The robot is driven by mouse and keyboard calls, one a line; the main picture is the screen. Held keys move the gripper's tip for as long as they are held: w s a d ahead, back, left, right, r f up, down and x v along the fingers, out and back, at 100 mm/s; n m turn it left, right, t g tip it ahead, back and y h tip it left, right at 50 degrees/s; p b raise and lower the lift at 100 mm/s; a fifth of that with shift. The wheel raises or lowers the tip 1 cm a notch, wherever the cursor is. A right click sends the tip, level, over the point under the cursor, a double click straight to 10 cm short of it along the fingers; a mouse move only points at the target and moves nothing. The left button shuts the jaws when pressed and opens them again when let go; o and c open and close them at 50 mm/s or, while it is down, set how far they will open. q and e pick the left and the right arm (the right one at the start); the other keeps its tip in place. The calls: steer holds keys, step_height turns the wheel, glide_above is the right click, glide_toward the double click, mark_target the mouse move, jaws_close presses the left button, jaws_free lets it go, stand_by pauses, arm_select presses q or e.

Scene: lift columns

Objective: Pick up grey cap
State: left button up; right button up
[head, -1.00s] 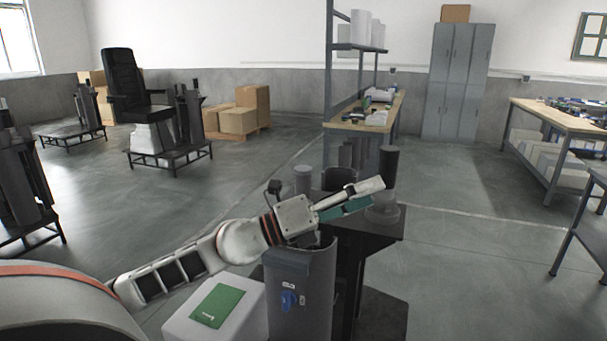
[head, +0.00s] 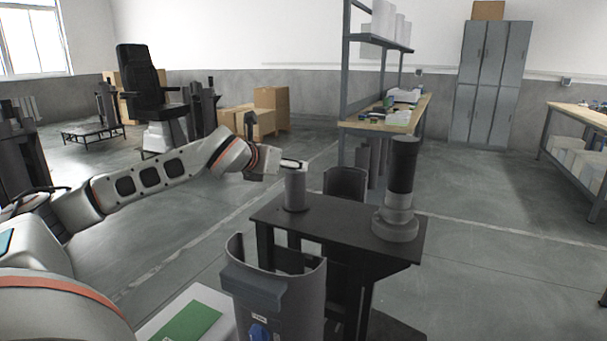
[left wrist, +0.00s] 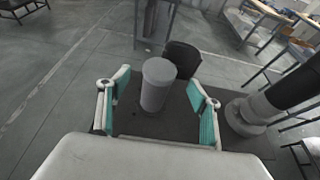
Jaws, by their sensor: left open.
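In the left wrist view the cylinder (left wrist: 156,92) appears between the two finger pads, with gaps on both sides. My left gripper (head: 297,164) is at the cylinder's top in the head view. The gripper (left wrist: 158,90) is open and empty, its teal pads apart. I cannot tell how far above the cylinder it is. My right gripper is not in view.
A taller dark column on a grey round base (head: 396,226) stands at the table's right end. A curved dark grey shell (head: 346,183) is behind the table, and a larger open one (head: 272,290) is in front. A white box with a green sheet (head: 188,322) is at lower left.

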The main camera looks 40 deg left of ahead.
arm_select(q)
steer(key=shift+x, duration=3.45)
steer(key=shift+d, duration=0.1)
steer(key=c, duration=1.2)
